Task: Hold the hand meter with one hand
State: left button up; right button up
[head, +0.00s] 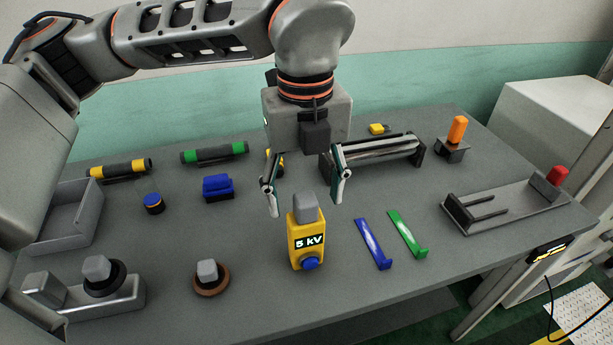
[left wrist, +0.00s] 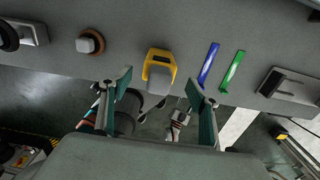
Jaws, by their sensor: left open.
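The hand meter (head: 306,243) is yellow, with a "5 kV" display, a blue knob low on its front and a grey block on top. It stands upright near the front middle of the table. My left gripper (head: 305,204) is open and empty, pointing down. Its two fingers appear on either side of the grey block, and I cannot tell whether they are at the meter's depth. In the left wrist view the meter (left wrist: 160,57) shows ahead, between the open fingers. My right gripper is not in view.
Blue (head: 373,244) and green (head: 408,234) strips lie just right of the meter. A brown-based knob (head: 211,286) is to its left. A grey tray (head: 515,201) is at the right, and a grey roller (head: 370,150) is behind the gripper. The table's front edge is close to the meter.

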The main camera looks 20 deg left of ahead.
aim_at(306, 223)
pick_arm(q)
notch_tip(306, 223, down, 7)
jog(key=shift+s+r, duration=0.15)
jog(key=shift+f, duration=0.4)
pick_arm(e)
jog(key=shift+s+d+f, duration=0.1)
pick_arm(q)
jog(key=c, duration=1.3)
jog(key=shift+o, duration=0.7)
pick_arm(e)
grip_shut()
